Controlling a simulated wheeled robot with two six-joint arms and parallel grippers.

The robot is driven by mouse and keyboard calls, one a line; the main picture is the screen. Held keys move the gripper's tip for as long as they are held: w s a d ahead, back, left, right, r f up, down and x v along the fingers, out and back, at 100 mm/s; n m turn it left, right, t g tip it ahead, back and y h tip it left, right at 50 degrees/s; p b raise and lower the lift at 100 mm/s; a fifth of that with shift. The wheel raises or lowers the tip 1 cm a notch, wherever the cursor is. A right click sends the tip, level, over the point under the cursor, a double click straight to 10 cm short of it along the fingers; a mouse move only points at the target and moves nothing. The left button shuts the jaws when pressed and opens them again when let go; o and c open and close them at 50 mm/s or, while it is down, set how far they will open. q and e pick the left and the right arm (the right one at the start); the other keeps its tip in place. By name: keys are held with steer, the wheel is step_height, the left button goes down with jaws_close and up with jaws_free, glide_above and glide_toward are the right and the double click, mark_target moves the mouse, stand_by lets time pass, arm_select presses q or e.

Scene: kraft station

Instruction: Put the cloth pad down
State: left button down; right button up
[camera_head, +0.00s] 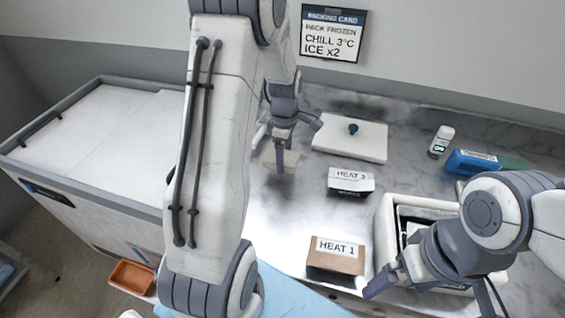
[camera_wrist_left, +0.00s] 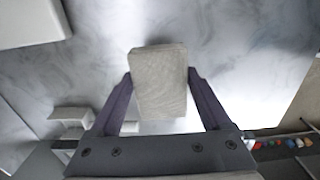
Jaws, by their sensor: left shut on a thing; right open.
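The cloth pad (camera_wrist_left: 160,82) is a beige-grey block between the two fingers of my left gripper (camera_wrist_left: 160,100) in the left wrist view. In the head view the pad (camera_head: 267,158) shows as a pale patch behind the left gripper (camera_head: 281,160), over the marble counter (camera_head: 290,215). My left gripper is shut on it. I cannot tell whether the pad touches the counter. My right gripper (camera_head: 383,283) is open and empty, between the HEAT 1 box and the white cooler box.
A white lidded board (camera_head: 350,142) lies right of the left gripper. The HEAT 3 box (camera_head: 350,181), HEAT 1 box (camera_head: 337,256) and open white cooler box (camera_head: 385,225) stand nearer. A bottle (camera_head: 441,141) and blue pack (camera_head: 472,162) sit right. Counter left of the HEAT boxes is clear.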

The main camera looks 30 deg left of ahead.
arm_select(q)
steer(key=shift+w+a+f, duration=0.1)
steer(key=shift+a+f, duration=0.3)
steer(key=shift+f, duration=0.1)
step_height(320, 180, down, 2)
steer(key=shift+f+p, duration=0.25)
steer(key=shift+p, duration=0.15)
steer(key=shift+f, duration=0.5)
steer(key=shift+f, duration=0.1)
jaws_free()
step_height(320, 180, up, 12)
steer(key=shift+r+b, duration=0.15)
steer(key=shift+b, duration=0.35)
